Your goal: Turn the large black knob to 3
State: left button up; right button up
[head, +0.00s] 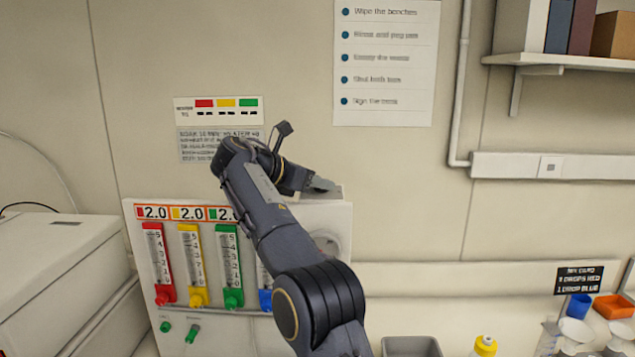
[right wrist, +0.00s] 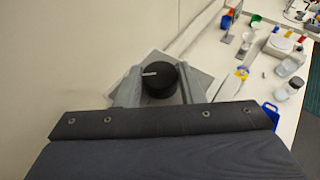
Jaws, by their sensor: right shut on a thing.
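The large black knob (right wrist: 160,80) sits between the two grey fingers of my right gripper (right wrist: 160,88) in the right wrist view. The fingers are shut on its sides. A white pointer mark on its top points left in that view; no number beside it can be read. In the head view my right gripper (head: 318,186) is at the top right of the white panel (head: 338,215), and it and the arm hide the knob. My left gripper is not in view.
The panel bears red (head: 158,262), yellow (head: 193,264) and green (head: 229,264) gauges under displays reading 2.0; my arm partly covers a blue one. A white machine (head: 55,260) stands at left. Cups and a grey bin (head: 411,346) are at right.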

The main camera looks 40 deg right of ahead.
jog(key=shift+m+g, duration=0.3)
jog(key=shift+g, duration=0.1)
dwell(0.3)
jog(key=o, duration=1)
